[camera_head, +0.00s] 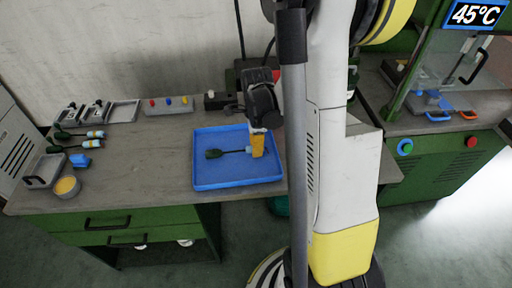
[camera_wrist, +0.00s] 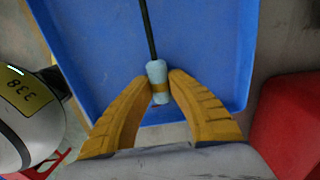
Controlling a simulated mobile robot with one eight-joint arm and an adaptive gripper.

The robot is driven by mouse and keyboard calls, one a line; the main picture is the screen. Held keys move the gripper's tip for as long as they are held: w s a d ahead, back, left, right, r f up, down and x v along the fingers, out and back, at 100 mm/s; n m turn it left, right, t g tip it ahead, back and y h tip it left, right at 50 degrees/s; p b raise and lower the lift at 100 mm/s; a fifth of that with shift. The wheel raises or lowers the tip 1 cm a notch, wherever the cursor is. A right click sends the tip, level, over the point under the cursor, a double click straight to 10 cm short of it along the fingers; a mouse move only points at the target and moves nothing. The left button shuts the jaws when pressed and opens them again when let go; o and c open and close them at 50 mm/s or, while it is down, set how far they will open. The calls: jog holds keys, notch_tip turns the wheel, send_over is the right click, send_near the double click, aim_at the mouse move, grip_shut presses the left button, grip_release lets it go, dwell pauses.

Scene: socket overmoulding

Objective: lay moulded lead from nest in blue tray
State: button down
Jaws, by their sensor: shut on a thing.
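The blue tray (camera_head: 203,178) lies on the bench in the head view, and its floor and rim fill much of the wrist view (camera_wrist: 90,40). The moulded lead (camera_head: 214,154) has a dark green end at left and a thin dark cable running right to my gripper. In the wrist view its pale blue sleeve (camera_wrist: 156,72) with a yellow band sits between my fingertips. My gripper (camera_wrist: 161,88) has yellow fingers and is shut on that sleeve. In the head view my gripper (camera_head: 257,146) points down over the tray's right part. Whether the lead touches the tray floor is unclear. The nest cannot be made out for certain.
Other leads (camera_head: 72,136) lie at the left of the bench, by a blue block (camera_head: 79,160) and a cup of yellow material (camera_head: 67,187). A green press cabinet (camera_head: 440,160) stands at right. Bench left of the blue tray is clear.

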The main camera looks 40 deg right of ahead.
jog(key=c, duration=1.3)
grip_release()
notch_tip(320, 180, up, 12)
jog(key=s+a+r+n+t, duration=0.2)
jog(key=a+n, duration=0.4)
jog(key=n, duration=0.2)
jog(key=s+a+r+n+t, duration=0.2)
jog(key=s+a+n, duration=0.1)
jog(key=a+n, duration=0.4)
jog(key=s+a+r+n+t, duration=0.2)
jog(key=a+n, duration=0.4)
jog(key=n, duration=0.3)
jog(key=shift+s+a+r+t, duration=0.15)
jog(key=shift+a+t, duration=0.05)
jog(key=shift+t, duration=0.2)
